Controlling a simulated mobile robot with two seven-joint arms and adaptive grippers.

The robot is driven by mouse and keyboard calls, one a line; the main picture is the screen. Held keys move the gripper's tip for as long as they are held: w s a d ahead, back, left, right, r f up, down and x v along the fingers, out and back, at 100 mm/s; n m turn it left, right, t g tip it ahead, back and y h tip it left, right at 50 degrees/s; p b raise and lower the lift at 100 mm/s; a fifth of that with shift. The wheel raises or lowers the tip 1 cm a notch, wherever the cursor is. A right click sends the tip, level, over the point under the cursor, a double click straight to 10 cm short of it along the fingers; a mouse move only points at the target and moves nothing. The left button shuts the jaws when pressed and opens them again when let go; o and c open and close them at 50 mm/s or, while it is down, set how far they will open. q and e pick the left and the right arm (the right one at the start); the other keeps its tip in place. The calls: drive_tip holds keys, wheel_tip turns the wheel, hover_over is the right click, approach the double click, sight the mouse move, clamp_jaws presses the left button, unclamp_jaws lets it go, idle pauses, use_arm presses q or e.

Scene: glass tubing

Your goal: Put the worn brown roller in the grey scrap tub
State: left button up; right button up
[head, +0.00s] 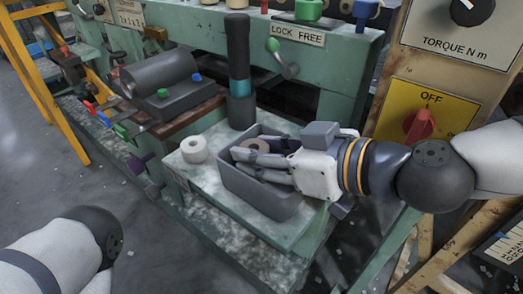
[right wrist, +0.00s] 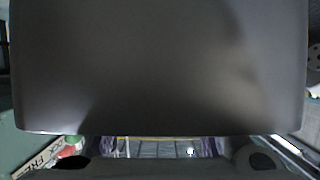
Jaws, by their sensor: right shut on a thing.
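The grey scrap tub (head: 262,197) stands on the pale bench top in the head view. My right gripper (head: 240,157) reaches in from the right, with its fingers low over the tub's opening and partly within its walls. It is shut on the brown roller (head: 256,144), a tan ring showing beside the upper finger. The fingers hide part of the roller, and I cannot tell whether it touches the tub. In the right wrist view a large plain dark grey surface fills most of the picture and hides the roller. My left gripper is out of view.
A pale roller (head: 194,149) stands on the bench just left of the tub. A dark post with a teal band (head: 240,88) rises behind the tub. A panel with a red knob (head: 420,125) stands at the right.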

drive_tip(key=shift+f+b, duration=0.3)
drive_tip(key=shift+f, duration=0.35)
drive_tip(key=o, duration=0.8)
drive_tip(key=shift+s, duration=0.1)
drive_tip(key=shift+c, duration=0.2)
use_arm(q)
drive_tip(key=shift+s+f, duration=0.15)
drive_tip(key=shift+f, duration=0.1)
use_arm(e)
drive_tip(key=shift+f, duration=0.15)
drive_tip(key=shift+r+p, duration=0.4)
drive_tip(key=shift+r, duration=0.25)
drive_tip(key=v, duration=0.2)
drive_tip(key=p+v, duration=0.1)
drive_tip(key=v, duration=0.2)
drive_tip(key=p+v, duration=0.1)
drive_tip(key=v, duration=0.2)
drive_tip(key=shift+d+r, duration=0.15)
drive_tip(key=shift+r, duration=0.3)
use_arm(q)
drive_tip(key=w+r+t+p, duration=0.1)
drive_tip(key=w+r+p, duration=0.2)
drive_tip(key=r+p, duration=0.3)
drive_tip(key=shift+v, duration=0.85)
use_arm(e)
drive_tip(key=v, duration=0.3)
drive_tip(key=shift+s+d, duration=0.15)
drive_tip(key=shift+d, duration=0.1)
